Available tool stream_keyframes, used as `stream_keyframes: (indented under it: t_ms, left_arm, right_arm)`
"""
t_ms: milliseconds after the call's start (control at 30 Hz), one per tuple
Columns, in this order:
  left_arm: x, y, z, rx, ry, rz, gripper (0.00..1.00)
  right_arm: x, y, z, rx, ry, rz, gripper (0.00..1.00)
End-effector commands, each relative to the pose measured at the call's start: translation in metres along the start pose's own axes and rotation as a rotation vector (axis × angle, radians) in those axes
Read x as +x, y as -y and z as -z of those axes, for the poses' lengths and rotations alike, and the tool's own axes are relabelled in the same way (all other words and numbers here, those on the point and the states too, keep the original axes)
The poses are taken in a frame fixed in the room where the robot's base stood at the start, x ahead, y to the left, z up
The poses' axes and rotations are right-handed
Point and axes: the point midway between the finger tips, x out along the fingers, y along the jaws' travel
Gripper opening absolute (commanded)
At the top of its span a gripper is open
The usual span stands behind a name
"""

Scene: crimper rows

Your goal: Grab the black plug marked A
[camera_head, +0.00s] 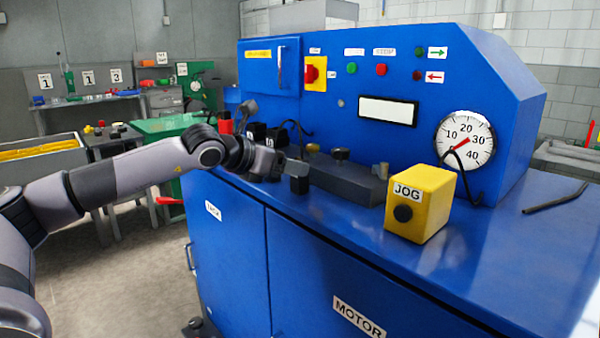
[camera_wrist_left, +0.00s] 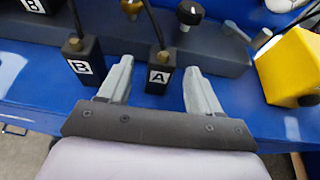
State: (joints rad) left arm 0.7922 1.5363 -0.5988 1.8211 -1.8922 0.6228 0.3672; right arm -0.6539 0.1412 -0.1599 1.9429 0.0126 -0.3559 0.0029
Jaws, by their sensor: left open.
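In the left wrist view the black plug marked A (camera_wrist_left: 158,78) stands upright on the blue bench top, with a brass-coloured fitting and a black cable at its top. My left gripper (camera_wrist_left: 157,68) is open, with one grey finger on each side of plug A. Gaps show between the fingers and the plug. A similar black plug marked B (camera_wrist_left: 83,68) stands just left of the left finger. In the head view my left gripper reaches over the bench's front edge; I cannot clearly make out plug A's letter there. My right gripper is not in view.
A dark grey block (camera_head: 345,180) with knobs lies behind the plugs. A yellow JOG box (camera_head: 420,203) stands to its right. The blue panel with a dial (camera_head: 465,140) rises behind. The bench top (camera_head: 500,255) is clear at the right front.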

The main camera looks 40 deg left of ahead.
Motion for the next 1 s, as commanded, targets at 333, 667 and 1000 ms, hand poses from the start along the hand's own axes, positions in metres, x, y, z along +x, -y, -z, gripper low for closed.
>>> stream_keyframes:
  t_ms: [333, 667, 1000]
  left_arm:
    - [0.037, 0.002, 0.001, -0.004, 0.0, 0.004, 0.64]
    - [0.041, 0.001, 0.003, 0.0, -0.001, 0.002, 0.61]
    - [0.041, 0.001, 0.002, -0.001, 0.0, 0.002, 0.06]
  right_arm:
    - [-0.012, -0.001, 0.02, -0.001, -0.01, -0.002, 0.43]
    - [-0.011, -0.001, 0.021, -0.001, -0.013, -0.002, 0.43]
    - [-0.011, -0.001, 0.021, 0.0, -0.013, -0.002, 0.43]
